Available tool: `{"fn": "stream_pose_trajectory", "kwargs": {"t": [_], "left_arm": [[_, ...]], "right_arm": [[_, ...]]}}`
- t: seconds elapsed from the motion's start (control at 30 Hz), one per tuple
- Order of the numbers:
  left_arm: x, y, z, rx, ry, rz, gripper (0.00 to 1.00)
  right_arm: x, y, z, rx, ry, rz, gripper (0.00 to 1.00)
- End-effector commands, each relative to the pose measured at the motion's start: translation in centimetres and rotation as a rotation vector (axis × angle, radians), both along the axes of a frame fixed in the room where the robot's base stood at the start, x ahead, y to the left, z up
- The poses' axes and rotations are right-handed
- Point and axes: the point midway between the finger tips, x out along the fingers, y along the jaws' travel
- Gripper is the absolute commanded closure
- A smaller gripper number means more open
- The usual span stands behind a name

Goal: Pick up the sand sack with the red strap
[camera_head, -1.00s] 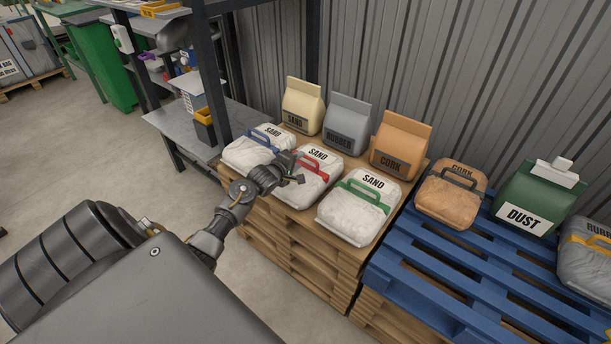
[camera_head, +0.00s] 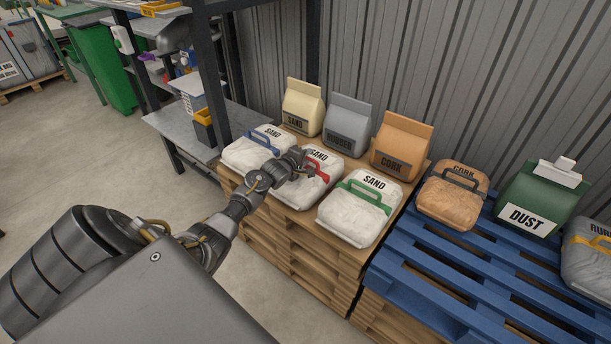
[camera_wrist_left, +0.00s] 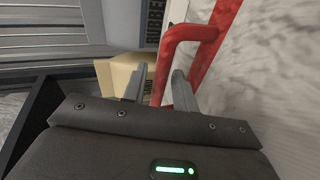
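The white sand sack with the red strap (camera_head: 316,191) lies on the wooden pallet stack, between the blue-strapped and green-strapped sand sacks. My left gripper (camera_head: 303,165) is over this sack at its red strap and hides part of it. In the left wrist view the red strap (camera_wrist_left: 188,33) rises beside the white sack (camera_wrist_left: 275,70). The two fingers of the left gripper (camera_wrist_left: 157,84) stand apart there, with one leg of the strap showing between them. I see no clear contact on both sides. My right gripper is not in view.
The blue-strapped sack (camera_head: 250,153) and green-strapped sack (camera_head: 357,211) flank it closely. Upright sand (camera_head: 301,108), rubber (camera_head: 347,125) and cork (camera_head: 400,146) bags stand behind. A blue pallet (camera_head: 440,255) is to the right, a dark shelf post (camera_head: 209,70) to the left.

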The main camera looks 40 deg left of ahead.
Motion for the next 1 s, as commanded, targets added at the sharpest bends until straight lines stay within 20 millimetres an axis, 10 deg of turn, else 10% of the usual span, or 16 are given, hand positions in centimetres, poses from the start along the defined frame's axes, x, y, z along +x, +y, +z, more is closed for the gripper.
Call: {"fn": "stream_pose_trajectory", "kwargs": {"t": [0.2, 1.0], "left_arm": [[-0.02, -0.01, -0.01, 0.000, 0.000, 0.000, 1.00], [-0.05, -0.04, -0.07, 0.002, 0.001, -0.002, 1.00]], "right_arm": [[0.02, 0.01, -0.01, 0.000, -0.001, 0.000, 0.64], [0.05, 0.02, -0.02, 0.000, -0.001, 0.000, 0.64]]}}
